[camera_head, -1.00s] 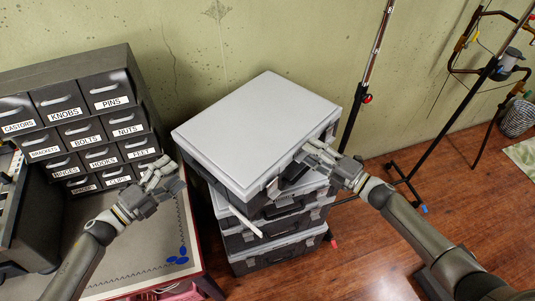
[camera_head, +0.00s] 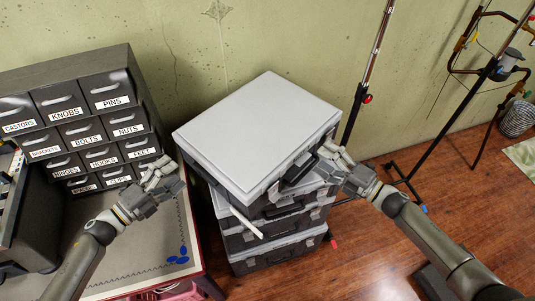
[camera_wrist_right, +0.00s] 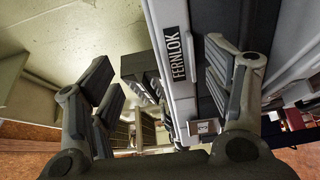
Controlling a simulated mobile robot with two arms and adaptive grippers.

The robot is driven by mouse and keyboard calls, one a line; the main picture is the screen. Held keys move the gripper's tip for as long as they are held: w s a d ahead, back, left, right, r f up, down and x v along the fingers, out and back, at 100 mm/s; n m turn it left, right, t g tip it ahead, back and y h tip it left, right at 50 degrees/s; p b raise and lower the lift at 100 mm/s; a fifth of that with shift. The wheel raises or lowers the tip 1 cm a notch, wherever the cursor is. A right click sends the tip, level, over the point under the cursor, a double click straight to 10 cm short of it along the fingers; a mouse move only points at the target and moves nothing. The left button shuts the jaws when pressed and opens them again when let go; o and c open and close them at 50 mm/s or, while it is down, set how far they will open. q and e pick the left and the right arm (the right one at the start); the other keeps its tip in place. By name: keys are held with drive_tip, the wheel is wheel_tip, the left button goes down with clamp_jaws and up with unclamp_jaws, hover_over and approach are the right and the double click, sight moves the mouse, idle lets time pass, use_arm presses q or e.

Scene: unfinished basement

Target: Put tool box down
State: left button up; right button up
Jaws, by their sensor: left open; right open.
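A tool box with a light grey lid (camera_head: 255,130) lies flat on top of a stack of similar cases (camera_head: 275,235), turned slightly against those below. Its dark handle (camera_head: 300,170) shows on its right side. My right gripper (camera_head: 337,164) is open, just right of the handle, with no hold on it. In the right wrist view the box's side with the FERNLOK label (camera_wrist_right: 178,55) shows between the open fingers. My left gripper (camera_head: 164,178) is open and empty, left of the stack and above the table.
A dark cabinet of labelled drawers (camera_head: 90,117) stands on a table (camera_head: 135,262) at the left. A thin dark stand (camera_head: 368,72) and a metal rack (camera_head: 480,70) stand at the right. Wood floor (camera_head: 360,255) is open at the lower right.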

drive_tip(key=v, duration=0.8)
drive_tip(key=shift+d, duration=0.1)
